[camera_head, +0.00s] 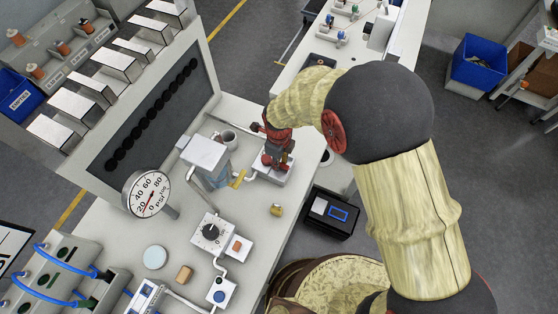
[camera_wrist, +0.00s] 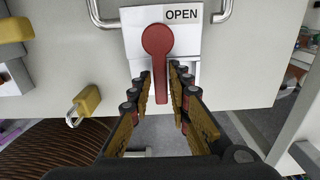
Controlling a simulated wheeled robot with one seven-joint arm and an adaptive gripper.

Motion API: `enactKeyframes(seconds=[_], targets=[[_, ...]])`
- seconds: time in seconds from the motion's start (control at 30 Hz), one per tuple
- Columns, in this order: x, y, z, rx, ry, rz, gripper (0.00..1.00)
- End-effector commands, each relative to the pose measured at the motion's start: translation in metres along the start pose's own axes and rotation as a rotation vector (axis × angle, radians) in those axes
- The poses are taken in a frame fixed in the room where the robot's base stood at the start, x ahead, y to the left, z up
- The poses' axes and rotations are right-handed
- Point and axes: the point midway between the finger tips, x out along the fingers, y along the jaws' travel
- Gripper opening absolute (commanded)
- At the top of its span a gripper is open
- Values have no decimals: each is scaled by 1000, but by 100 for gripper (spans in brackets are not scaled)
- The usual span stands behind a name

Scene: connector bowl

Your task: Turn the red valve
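The red valve (camera_wrist: 158,45) shows in the wrist view as a lever with a round hub and a handle. The handle points down the picture, toward my gripper. It is mounted on a white plate with an "OPEN" label (camera_wrist: 182,14) at upper right. My gripper (camera_wrist: 163,80) has its two fingers on either side of the handle, with narrow gaps seeming to show, so it looks open around it. In the head view my gripper (camera_head: 277,150) is over the white valve box (camera_head: 270,175) and mostly hides the valve.
A yellow padlock (camera_wrist: 86,103) lies left of the valve in the wrist view.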

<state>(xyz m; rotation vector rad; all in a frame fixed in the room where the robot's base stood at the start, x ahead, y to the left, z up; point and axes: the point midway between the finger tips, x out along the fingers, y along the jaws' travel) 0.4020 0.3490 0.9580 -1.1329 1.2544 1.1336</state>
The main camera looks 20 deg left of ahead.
Motion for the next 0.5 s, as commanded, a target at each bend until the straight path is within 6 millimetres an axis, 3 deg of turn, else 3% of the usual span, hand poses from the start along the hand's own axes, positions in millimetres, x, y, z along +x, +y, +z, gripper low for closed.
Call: enactKeyframes(seconds=[0.2,0.5], targets=[[0,0,-1,-1,1,1,32],[-1,0,-1,-2,1,0,32]])
